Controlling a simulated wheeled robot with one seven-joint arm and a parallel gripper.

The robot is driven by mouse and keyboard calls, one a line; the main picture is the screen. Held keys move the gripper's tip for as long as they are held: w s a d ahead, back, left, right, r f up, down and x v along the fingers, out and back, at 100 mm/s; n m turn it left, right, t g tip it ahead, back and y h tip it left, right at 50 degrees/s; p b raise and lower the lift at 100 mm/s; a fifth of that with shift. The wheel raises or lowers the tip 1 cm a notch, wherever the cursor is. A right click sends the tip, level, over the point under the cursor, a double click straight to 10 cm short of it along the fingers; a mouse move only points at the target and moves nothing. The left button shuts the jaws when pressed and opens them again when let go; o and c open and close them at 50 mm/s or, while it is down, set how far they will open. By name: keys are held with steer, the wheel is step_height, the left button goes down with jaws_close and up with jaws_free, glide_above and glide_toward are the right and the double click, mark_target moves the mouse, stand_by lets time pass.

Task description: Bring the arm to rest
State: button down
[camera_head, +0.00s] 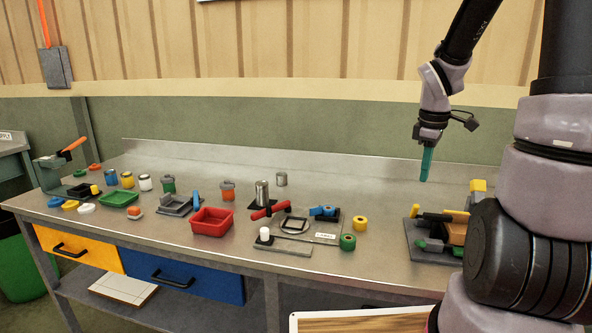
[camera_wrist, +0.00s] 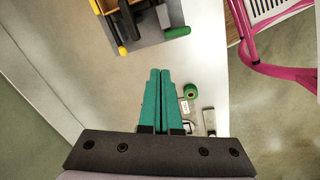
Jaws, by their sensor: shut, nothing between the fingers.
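My gripper (camera_head: 425,165) hangs from my arm above the right part of the metal workbench (camera_head: 330,180), fingers pointing down. Its teal fingers are closed together with nothing between them. In the wrist view the gripper (camera_wrist: 165,75) shows the two fingers side by side, with the bench top below. The fingertips are apart from every object on the bench.
A grey fixture (camera_head: 422,250) with yellow, green and wooden parts sits at the bench's right. A green roll (camera_head: 348,242), a red tray (camera_head: 212,221) and several small jars stand further left. A pink-framed item (camera_wrist: 262,62) shows beside the bench. The back middle is clear.

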steer(key=s+a+r+m+t+y, duration=0.1)
steer(key=s+a+r+m+t, duration=0.2)
steer(key=s+a+r+m, duration=0.2)
steer(key=s+a+r+m+t+y, duration=0.1)
steer(key=s+a+r+m+t, duration=0.2)
steer(key=s+r+m, duration=0.5)
step_height(320, 180, up, 5)
steer(key=shift+s+a+f+m+y, duration=0.1)
steer(key=shift+s+a+m+y, duration=0.25)
steer(key=shift+a+m, duration=0.45)
